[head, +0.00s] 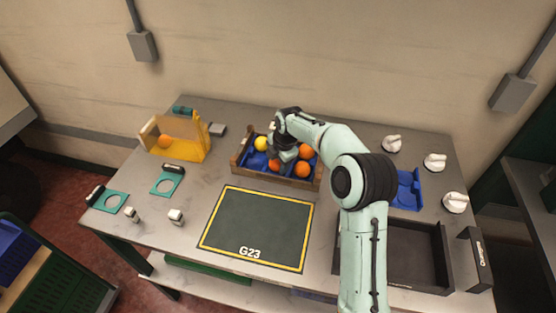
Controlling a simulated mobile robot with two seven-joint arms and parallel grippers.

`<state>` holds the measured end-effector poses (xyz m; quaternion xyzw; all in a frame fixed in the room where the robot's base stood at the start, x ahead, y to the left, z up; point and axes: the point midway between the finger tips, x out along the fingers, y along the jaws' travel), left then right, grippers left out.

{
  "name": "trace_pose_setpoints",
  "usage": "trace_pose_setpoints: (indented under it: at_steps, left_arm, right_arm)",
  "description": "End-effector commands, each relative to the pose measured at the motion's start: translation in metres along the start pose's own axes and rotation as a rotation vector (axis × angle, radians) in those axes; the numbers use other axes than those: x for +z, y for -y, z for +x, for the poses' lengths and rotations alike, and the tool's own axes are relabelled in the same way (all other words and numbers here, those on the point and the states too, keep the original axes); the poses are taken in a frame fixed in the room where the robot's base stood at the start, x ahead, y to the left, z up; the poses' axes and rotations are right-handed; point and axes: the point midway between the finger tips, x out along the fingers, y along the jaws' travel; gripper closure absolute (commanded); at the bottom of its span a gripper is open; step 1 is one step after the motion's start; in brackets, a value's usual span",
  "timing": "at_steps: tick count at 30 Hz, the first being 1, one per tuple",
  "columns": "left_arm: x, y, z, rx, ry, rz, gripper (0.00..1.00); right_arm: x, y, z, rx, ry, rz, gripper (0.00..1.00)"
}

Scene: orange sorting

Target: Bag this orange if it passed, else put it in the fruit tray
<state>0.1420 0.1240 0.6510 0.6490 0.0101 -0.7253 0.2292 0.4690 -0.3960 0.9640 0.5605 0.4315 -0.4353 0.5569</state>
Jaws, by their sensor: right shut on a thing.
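My right gripper (283,154) reaches down into the wooden fruit tray (240,166) with the blue lining, at the back middle of the table. It is shut on an orange (274,164), which the fingers partly hide. Beside it in the tray lie a yellow fruit (260,143) and several oranges, one at the right back (306,151) and one at the right front (301,168). A yellow, open-fronted bag or holder (195,144) stands at the back left, with an orange (165,141) showing in or behind it. My left gripper is out of view.
A dark mat marked G23 (258,228) lies clear at the front. An empty black tray (400,252) and a blue tray (408,190) are at the right, near several white knobs (434,162). Teal plates (166,184) and small grey-white pieces (176,216) are at the left.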

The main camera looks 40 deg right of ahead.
Motion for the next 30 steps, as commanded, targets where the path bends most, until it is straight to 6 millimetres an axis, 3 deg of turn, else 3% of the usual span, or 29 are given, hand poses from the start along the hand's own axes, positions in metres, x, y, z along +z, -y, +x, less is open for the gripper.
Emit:
trace_pose_setpoints:
  at_steps: [9,10,12,19,20,30]
  left_arm:
    - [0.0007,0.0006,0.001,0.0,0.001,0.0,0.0]
    - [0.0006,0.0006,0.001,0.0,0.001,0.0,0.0]
    - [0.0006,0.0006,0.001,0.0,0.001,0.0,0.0]
    - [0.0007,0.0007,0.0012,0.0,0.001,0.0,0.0]
    - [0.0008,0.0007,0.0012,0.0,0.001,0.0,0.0]
    - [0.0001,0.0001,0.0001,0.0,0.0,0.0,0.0]
  right_arm:
    - [0.0001,0.0003,0.002,0.001,0.0,0.0,0.72]
    - [0.0001,0.0003,0.002,0.001,0.0,0.0,0.3]
    - [0.0001,0.0006,0.0021,0.0,0.0,0.0,0.1]
    - [0.0,0.002,0.0036,-0.005,-0.001,0.001,0.1]
    - [0.0,0.0022,0.0038,-0.005,-0.001,0.001,0.0]
    - [0.0,0.0033,0.0037,-0.011,-0.002,0.001,0.0]
